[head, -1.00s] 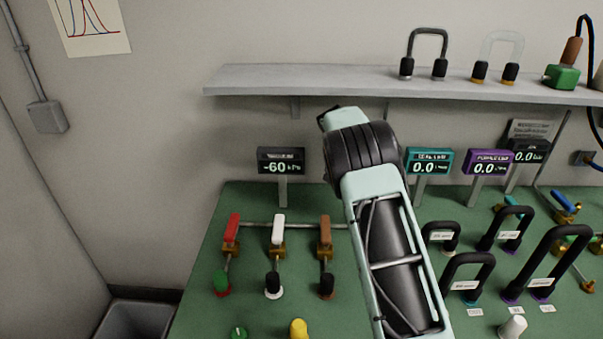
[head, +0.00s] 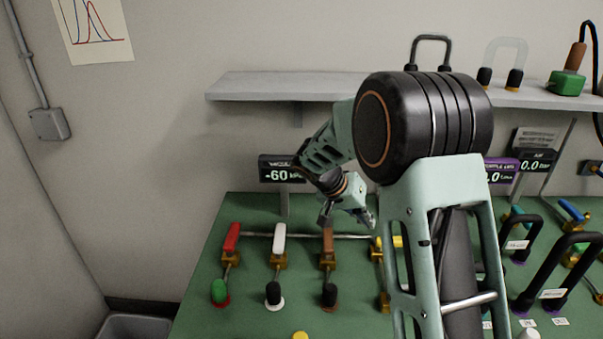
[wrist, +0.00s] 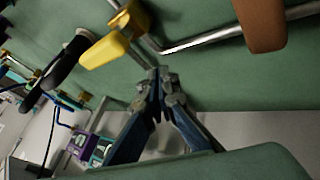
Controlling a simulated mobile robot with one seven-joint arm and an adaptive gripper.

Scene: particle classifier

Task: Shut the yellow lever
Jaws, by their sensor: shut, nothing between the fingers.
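The yellow lever (head: 397,242) sits on a brass valve to the right of the brown lever, partly hidden by my arm in the head view. Its handle points to the right there, unlike the neighbouring handles, which point away from me. In the wrist view the yellow lever (wrist: 105,50) is at upper left, left of my fingertips and apart from them in the picture. My gripper (head: 371,220) is shut and empty, just above and left of the yellow lever in the head view. Its fingertips also show in the wrist view (wrist: 162,75).
The brown lever (head: 328,243), white lever (head: 279,238) and red lever (head: 231,237) stand in a row to the left. A metal pipe (wrist: 195,42) runs between the yellow and brown levers. Black hoops (head: 565,262) stand at right. A shelf (head: 270,87) overhangs the back.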

